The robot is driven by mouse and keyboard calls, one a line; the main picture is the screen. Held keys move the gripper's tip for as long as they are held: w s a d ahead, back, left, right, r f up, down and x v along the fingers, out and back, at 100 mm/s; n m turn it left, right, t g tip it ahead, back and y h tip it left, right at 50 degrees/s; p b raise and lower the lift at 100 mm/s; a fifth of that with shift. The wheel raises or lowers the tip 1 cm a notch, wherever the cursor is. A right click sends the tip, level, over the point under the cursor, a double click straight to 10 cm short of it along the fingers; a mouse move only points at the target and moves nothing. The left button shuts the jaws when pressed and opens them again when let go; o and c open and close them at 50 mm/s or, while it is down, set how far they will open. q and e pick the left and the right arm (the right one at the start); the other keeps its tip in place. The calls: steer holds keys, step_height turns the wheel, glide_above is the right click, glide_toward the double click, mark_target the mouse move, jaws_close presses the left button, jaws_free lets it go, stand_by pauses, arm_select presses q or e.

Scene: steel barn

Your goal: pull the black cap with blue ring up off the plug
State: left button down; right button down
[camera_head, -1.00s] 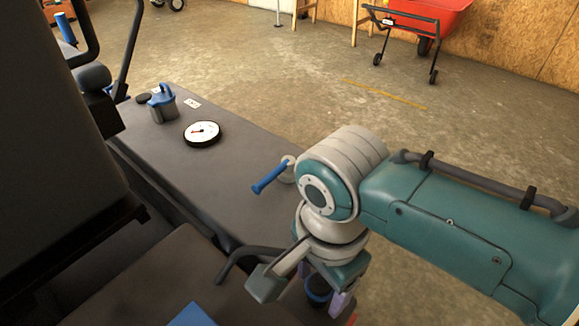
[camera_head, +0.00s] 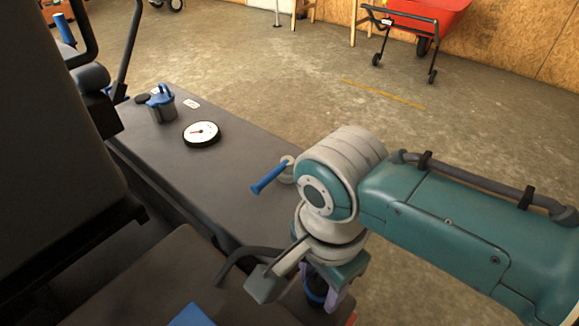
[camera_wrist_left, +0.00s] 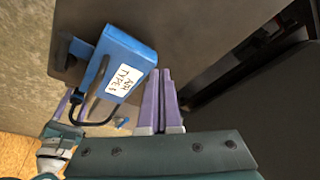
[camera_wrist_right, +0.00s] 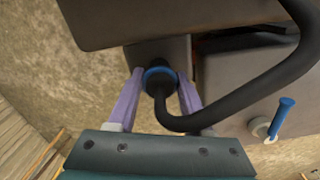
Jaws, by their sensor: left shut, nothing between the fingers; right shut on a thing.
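The black cap with a blue ring (camera_wrist_right: 158,76) sits between the purple fingers of my right gripper (camera_wrist_right: 158,98) in the right wrist view. A thick black cable curves away beside it. In the head view the cap (camera_head: 316,288) shows low down, partly covered by my right gripper (camera_head: 322,294), which is shut on it. The plug under the cap is hidden, and I cannot tell whether the cap is still seated. My left gripper (camera_wrist_left: 161,100) is shut and empty in the left wrist view, beside a blue box (camera_wrist_left: 125,55) with a white label.
A dark bench top (camera_head: 165,160) carries a round white gauge (camera_head: 202,134) and a blue-lidded grey container (camera_head: 161,104). A blue-handled lever (camera_head: 268,178) stands near my right arm. A red wheelbarrow (camera_head: 425,14) is far back. The concrete floor between is mostly clear.

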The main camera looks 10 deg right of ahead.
mark_target(320, 283)
stand_by(0.9)
step_height(320, 283, up, 4)
steer(key=p, duration=0.4)
steer(key=shift+f+p, duration=0.15)
steer(key=shift+p, duration=0.15)
steer(key=shift+a+f, duration=0.1)
steer(key=c, duration=0.7)
jaws_free()
steer(key=shift+o, duration=1)
step_height(320, 283, up, 10)
steer(key=p, duration=0.4)
steer(key=shift+p, duration=0.3)
